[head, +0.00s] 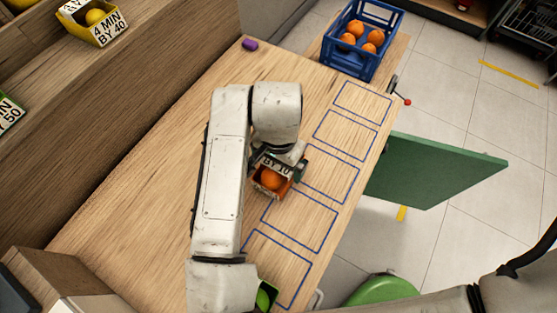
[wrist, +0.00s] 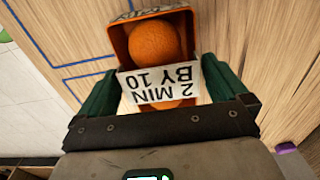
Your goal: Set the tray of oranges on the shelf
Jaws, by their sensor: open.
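The orange tray (head: 268,190) is a small bin with oranges in it and a white label card reading "2 MIN BY 10". It rests on the wooden table in the head view. In the wrist view the tray (wrist: 120,42) lies straight ahead, with its card (wrist: 160,84) facing my gripper. My gripper (wrist: 158,85) is open, its two green fingers on either side of the card end of the tray. Contact between fingers and tray cannot be told. The shelf (head: 130,120) is the stepped wooden unit at the left in the head view. My arm hides part of the table.
A yellow tray (head: 98,28) with a card sits on the shelf. A blue crate of oranges (head: 362,38) stands at the table's far end. A purple object (head: 250,44) lies near the far left corner. A green tray (head: 265,297) sits near the front. Blue outlined rectangles mark the right side.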

